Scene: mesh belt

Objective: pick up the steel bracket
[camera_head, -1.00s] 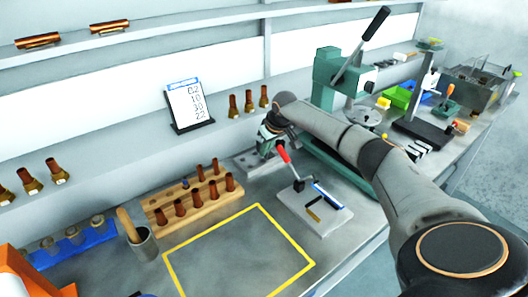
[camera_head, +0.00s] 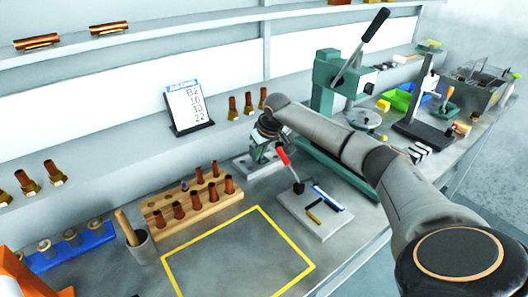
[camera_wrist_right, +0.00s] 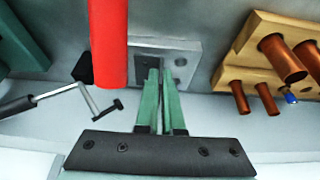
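The steel bracket (camera_head: 242,166) is a light grey metal piece on the bench, right of the wooden block and behind the red-handled clamp. In the right wrist view its plate (camera_wrist_right: 193,68) shows dark holes, just beyond the fingertips. My right gripper (camera_head: 264,152) is low over the bracket, pointing down. In the wrist view its green fingers (camera_wrist_right: 160,78) are close together with a thin strip between them. I cannot tell whether that strip is part of the bracket or a gap. My left gripper is not in view.
The red-handled clamp (camera_head: 283,156) on a pale plate stands close to my right gripper. The wooden block (camera_head: 205,208) with copper fittings is left of the bracket. A green press (camera_head: 326,75) stands behind right. The yellow-outlined area (camera_head: 232,262) is empty.

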